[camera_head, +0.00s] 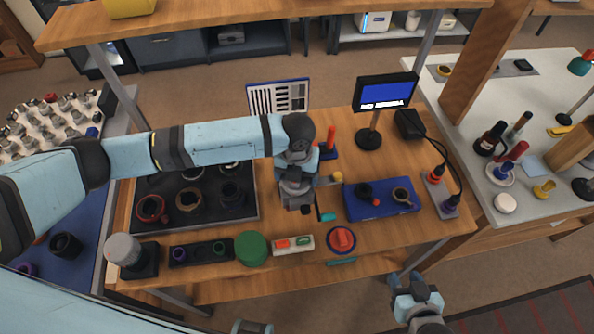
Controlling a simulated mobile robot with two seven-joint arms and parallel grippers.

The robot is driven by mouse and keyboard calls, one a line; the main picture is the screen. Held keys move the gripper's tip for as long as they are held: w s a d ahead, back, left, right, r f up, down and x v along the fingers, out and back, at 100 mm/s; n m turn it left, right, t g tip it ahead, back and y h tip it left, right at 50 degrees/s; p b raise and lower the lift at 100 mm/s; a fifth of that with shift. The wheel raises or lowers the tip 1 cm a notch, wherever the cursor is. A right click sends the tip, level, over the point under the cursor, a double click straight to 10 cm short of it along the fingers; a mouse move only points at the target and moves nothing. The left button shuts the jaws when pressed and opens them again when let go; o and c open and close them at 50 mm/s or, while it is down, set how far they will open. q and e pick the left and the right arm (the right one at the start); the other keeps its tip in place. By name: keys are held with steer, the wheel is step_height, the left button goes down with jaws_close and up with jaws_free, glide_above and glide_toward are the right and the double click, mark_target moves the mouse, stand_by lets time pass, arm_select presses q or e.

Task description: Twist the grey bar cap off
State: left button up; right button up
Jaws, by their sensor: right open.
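A light grey round cap (123,250) sits on a black block at the front left of the wooden table; I cannot tell if it is the grey bar cap. My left gripper (304,207) points down over the middle of the table, to the right of the dark tray. Its fingertips are mostly hidden from above, so I cannot tell its opening or whether it holds anything. My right gripper (406,281) is open off the table's front edge, apart from the objects.
A dark tray (245,212) holds several rings. A blue tray (356,212) holds two dark parts. A green disc (252,249), a red-topped round piece (342,240) and a black stand line the front. A small monitor (386,91) stands behind. Bare wood lies at the right front.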

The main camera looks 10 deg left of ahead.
stand_by(0.3)
arm_select(q)
steer(key=shift+r+n+p, duration=0.15)
steer(key=shift+n+p, duration=0.25)
steer(key=shift+p, duration=0.2)
steer(key=shift+a+n+p, duration=0.1)
steer(key=shift+n+p, duration=0.5)
steer(key=shift+n, duration=0.3)
steer(key=shift+n+p, duration=0.4)
steer(key=shift+p, duration=0.4)
steer(key=shift+r+p, duration=0.9)
steer(key=shift+p, duration=0.1)
